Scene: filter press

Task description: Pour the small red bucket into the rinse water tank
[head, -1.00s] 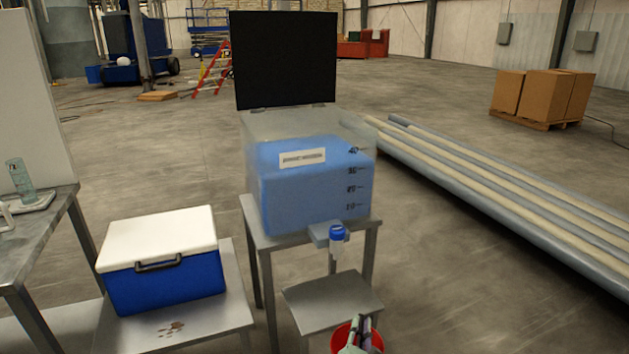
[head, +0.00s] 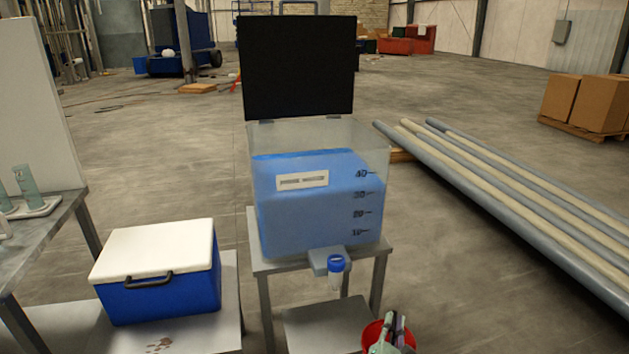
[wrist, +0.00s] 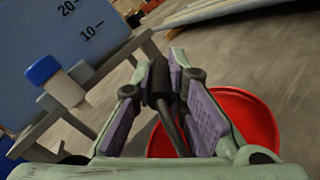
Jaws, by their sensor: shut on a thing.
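The small red bucket (head: 373,334) shows at the bottom edge of the head view, right of the tank stand's low step. My gripper (head: 392,331) is over it, shut on the bucket's dark handle grip (wrist: 160,82). In the wrist view the red bucket (wrist: 262,118) hangs below and behind the fingers of my gripper (wrist: 160,75); its contents cannot be seen. The rinse water tank (head: 318,205) is a clear box with blue liquid near the 40 mark. Its black lid (head: 298,66) stands open. The bucket is in front of the tank, lower and to the right.
A blue cooler with a white lid (head: 155,260) stands to the left. Long pipes (head: 500,190) lie on the floor at right. Open floor lies between tank and pipes.

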